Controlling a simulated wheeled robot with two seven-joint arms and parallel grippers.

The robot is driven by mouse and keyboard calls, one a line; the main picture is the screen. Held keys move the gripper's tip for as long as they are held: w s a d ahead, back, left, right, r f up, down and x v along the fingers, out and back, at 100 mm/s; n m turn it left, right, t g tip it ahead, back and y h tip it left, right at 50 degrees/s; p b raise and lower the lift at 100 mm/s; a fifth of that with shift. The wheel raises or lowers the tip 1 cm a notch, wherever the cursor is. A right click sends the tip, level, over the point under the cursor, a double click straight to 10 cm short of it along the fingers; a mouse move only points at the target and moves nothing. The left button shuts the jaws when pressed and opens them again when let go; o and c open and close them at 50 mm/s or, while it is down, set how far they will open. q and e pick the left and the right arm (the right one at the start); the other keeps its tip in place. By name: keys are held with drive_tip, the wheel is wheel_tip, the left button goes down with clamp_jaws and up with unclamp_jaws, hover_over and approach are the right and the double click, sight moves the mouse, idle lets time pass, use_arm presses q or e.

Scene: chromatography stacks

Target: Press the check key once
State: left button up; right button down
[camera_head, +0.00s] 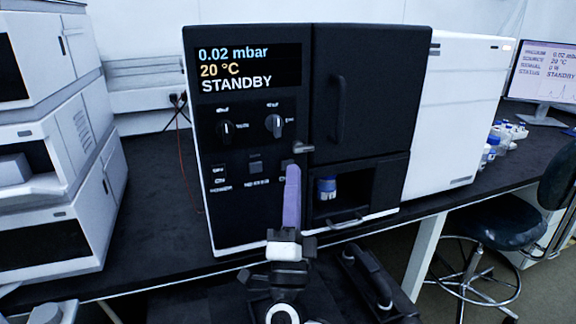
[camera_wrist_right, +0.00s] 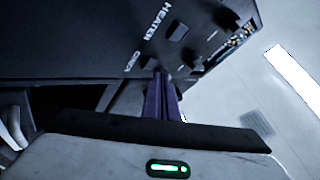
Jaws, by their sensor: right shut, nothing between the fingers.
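The black instrument (camera_head: 250,210) has a front panel with a screen reading 0.02 mbar, 20 °C and STANDBY. A row of small controls sits low on the panel, with the heater key (camera_head: 255,163) in the middle. The check key's place is at the right of this row, mostly hidden behind my right fingertips. My right gripper (camera_head: 292,170) is shut and empty, its purple fingers pointing at that place. In the right wrist view the fingertips (camera_wrist_right: 159,76) are close to the CHECK label; I cannot tell whether they touch the key. My left gripper is not in view.
Two knobs (camera_head: 226,130) sit above the keys. A lever (camera_head: 303,147) sticks out just above my fingertips. Right of them is an open bay with a blue-capped bottle (camera_head: 327,187). White stacked units (camera_head: 45,130) stand at the left, with dark bench top between.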

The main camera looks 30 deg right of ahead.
drive_tip(key=shift+w, duration=0.2)
idle(0.3)
drive_tip(key=shift+w+d, duration=0.1)
drive_tip(key=shift+w, duration=0.15)
drive_tip(key=shift+w+d, duration=0.1)
drive_tip(key=shift+w, duration=0.25)
idle(0.6)
drive_tip(key=shift+s, duration=0.15)
drive_tip(key=shift+s+a, duration=0.2)
drive_tip(key=shift+s, duration=0.45)
drive_tip(key=shift+s+a+p, duration=0.2)
drive_tip(key=shift+s+p, duration=0.15)
drive_tip(key=shift+s, duration=0.45)
drive_tip(key=shift+s+a+p, duration=0.2)
drive_tip(key=shift+s+p, duration=0.15)
drive_tip(key=shift+s, duration=0.45)
drive_tip(key=shift+s+a+p, duration=0.2)
drive_tip(key=shift+s+p, duration=0.15)
drive_tip(key=shift+s, duration=0.45)
